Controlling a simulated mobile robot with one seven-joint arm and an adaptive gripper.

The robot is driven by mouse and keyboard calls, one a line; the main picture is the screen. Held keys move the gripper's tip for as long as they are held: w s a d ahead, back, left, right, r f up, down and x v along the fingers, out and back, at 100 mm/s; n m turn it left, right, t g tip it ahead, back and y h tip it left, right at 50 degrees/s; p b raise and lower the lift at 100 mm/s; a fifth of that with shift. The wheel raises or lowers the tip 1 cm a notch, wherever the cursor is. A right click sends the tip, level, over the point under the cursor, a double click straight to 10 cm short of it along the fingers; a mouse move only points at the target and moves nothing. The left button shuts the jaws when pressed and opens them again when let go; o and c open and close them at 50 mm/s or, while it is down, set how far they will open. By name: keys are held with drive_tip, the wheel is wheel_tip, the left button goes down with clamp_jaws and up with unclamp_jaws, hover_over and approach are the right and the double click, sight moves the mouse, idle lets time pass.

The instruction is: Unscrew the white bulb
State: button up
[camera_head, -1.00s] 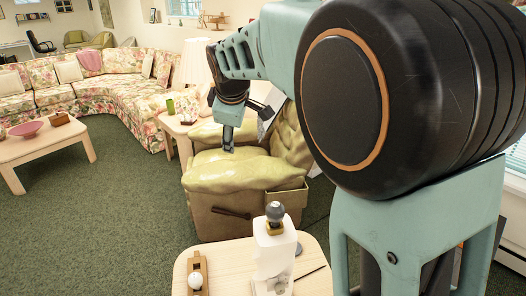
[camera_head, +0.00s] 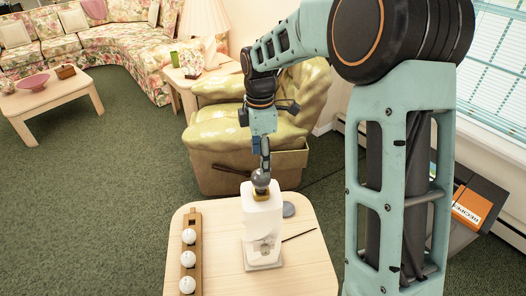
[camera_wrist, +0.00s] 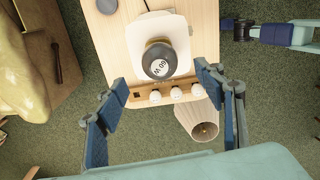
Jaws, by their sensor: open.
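A dark grey bulb with a pale "60 W" label (camera_wrist: 160,62) sits upright on top of the white lamp base (camera_head: 262,222), which stands on a pale wooden table. The bulb also shows in the head view (camera_head: 260,179). Three white bulbs (camera_head: 188,258) sit in a wooden rack (camera_head: 193,220) at the left of the table, with an empty hole at its far end. My gripper (camera_head: 265,160) is just above the grey bulb. In the wrist view my gripper (camera_wrist: 160,80) is open, its blue fingers apart on either side below the bulb's outline. I cannot tell the exact gap to the bulb.
An orange box (camera_head: 470,208) is at the right.

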sight(261, 180)
wheel_tip(261, 180, down, 9)
drive_tip(key=shift+f+p, duration=0.2)
drive_tip(key=shift+p, duration=0.2)
drive_tip(key=c, duration=1.2)
drive_tip(key=shift+o, duration=0.2)
drive_tip(key=n, duration=0.4)
drive_tip(key=shift+n, duration=0.3)
drive_tip(key=n, duration=1.4)
drive_tip(key=shift+r, duration=0.2)
